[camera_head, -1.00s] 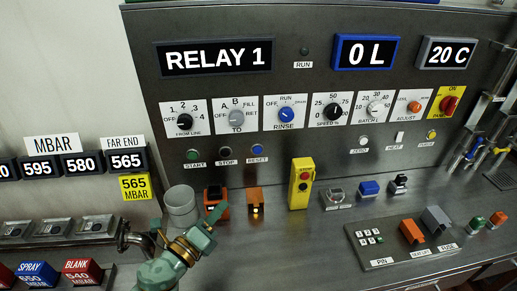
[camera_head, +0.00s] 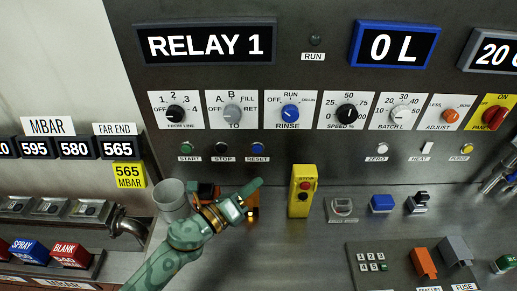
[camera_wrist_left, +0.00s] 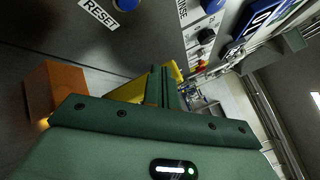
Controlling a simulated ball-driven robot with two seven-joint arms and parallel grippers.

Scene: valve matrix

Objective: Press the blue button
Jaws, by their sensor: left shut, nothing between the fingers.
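The blue button (camera_head: 258,148) labelled RESET is on the grey upright panel, right of the black STOP button (camera_head: 222,148) and green START button (camera_head: 187,148). In the left wrist view the blue button (camera_wrist_left: 126,4) is cut by the top edge, beside its RESET label. My left gripper (camera_head: 256,184) is green, shut and empty. In the head view its fingertips are just below the blue button in the picture, apart from it. In the left wrist view its closed fingers (camera_wrist_left: 164,84) point away from the camera, to the right of the button. My right gripper is not in view.
A yellow stop box (camera_head: 302,190) stands right of my fingertips. An orange block (camera_wrist_left: 55,88) is close beside the gripper. A grey cup (camera_head: 171,196) stands behind my forearm. The blue RINSE knob (camera_head: 290,112) is above and right of the button.

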